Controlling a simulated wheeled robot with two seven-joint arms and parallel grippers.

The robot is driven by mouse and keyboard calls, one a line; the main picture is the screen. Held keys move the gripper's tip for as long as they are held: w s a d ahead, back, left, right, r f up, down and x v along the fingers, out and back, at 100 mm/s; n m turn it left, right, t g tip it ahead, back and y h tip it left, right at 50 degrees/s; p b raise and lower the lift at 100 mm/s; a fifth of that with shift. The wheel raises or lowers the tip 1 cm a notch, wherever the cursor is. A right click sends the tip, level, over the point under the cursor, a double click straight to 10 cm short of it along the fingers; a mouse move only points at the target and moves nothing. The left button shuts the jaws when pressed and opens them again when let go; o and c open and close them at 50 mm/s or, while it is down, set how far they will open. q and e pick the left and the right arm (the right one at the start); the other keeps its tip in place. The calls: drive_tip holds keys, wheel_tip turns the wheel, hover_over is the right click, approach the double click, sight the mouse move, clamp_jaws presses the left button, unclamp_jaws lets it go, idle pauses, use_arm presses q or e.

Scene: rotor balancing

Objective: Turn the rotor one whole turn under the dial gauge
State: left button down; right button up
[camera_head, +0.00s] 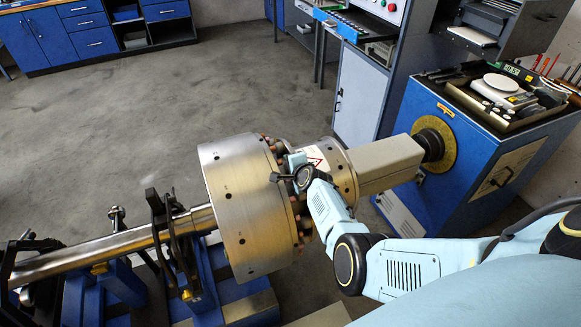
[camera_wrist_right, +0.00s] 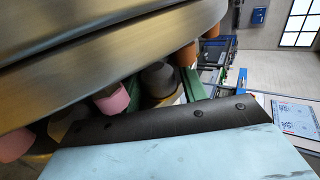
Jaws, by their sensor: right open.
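The rotor (camera_head: 240,205) is a large brushed-metal drum on a horizontal shaft (camera_head: 120,243). Its right face carries a ring of pink and brown pegs; a pink peg (camera_wrist_right: 111,99) shows close up in the right wrist view. My right gripper (camera_head: 291,168) is at this ring, near the drum's upper right edge. In the right wrist view the open jaws (camera_wrist_right: 176,98) are beside the rim, with a dark rounded peg (camera_wrist_right: 160,78) close to them; contact cannot be told. I cannot make out the dial gauge for certain. My left gripper is out of view.
A blue machine (camera_head: 455,150) stands at right with a scale (camera_head: 503,84) and tools on top. Black roller supports (camera_head: 172,225) on a blue frame carry the shaft. A blue cabinet (camera_head: 60,40) stands at the back left. The grey floor between is clear.

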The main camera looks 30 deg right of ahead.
drive_tip(key=shift+s+a+f, duration=0.1)
drive_tip(key=shift+s+f, duration=0.45)
drive_tip(key=shift+f, duration=0.1)
drive_tip(key=shift+s+r+p, duration=0.3)
drive_tip(key=shift+s+p, duration=0.05)
drive_tip(key=shift+p, duration=0.3)
drive_tip(key=r+p+v, duration=0.1)
drive_tip(key=p+v, duration=0.2)
drive_tip(key=v, duration=0.9)
drive_tip(key=shift+w+r, duration=0.25)
drive_tip(key=shift+w, duration=0.05)
